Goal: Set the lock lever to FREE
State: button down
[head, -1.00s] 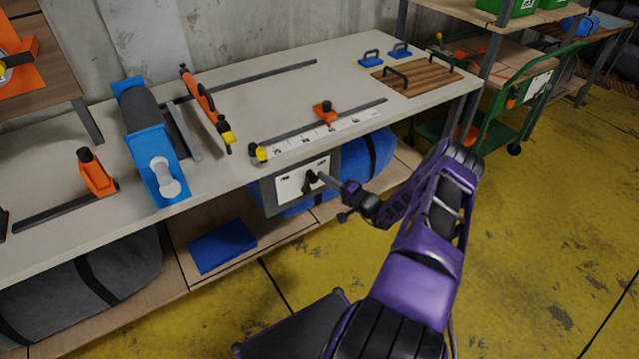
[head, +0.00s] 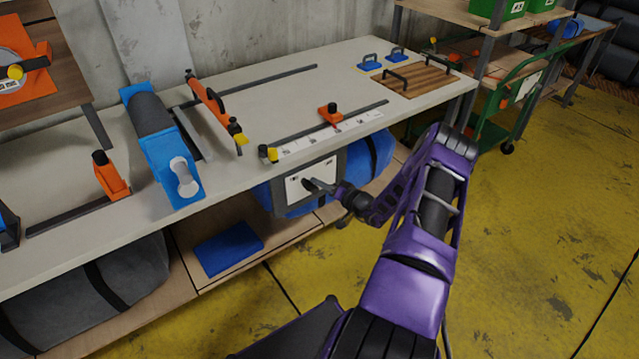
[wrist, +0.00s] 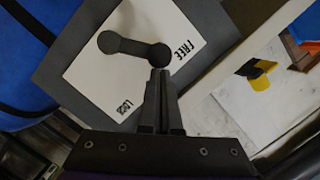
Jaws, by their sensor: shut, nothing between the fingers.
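The lock lever (wrist: 134,48) is a dark bar with two round ends on a white label plate (wrist: 90,75). The plate is on a grey panel at the front of the bench, also in the head view (head: 325,170). The word FREE (wrist: 182,52) is printed near the lever's right end, and LOCK (wrist: 123,107) lies lower on the plate. The lever's right end lies closer to FREE than to LOCK. My gripper (wrist: 160,73) is shut and empty, its tips right at that end; whether they touch it is unclear. In the head view my gripper (head: 315,183) partly hides the lever.
The workbench (head: 240,85) holds a blue-framed roller (head: 160,140), an orange-handled tool (head: 212,105) and an orange slider (head: 329,113) on a rail above the panel. Blue bundles lie on the shelf below. The yellow floor to the right is open.

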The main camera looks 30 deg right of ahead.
jog(key=shift+a, duration=0.45)
dwell(0.5)
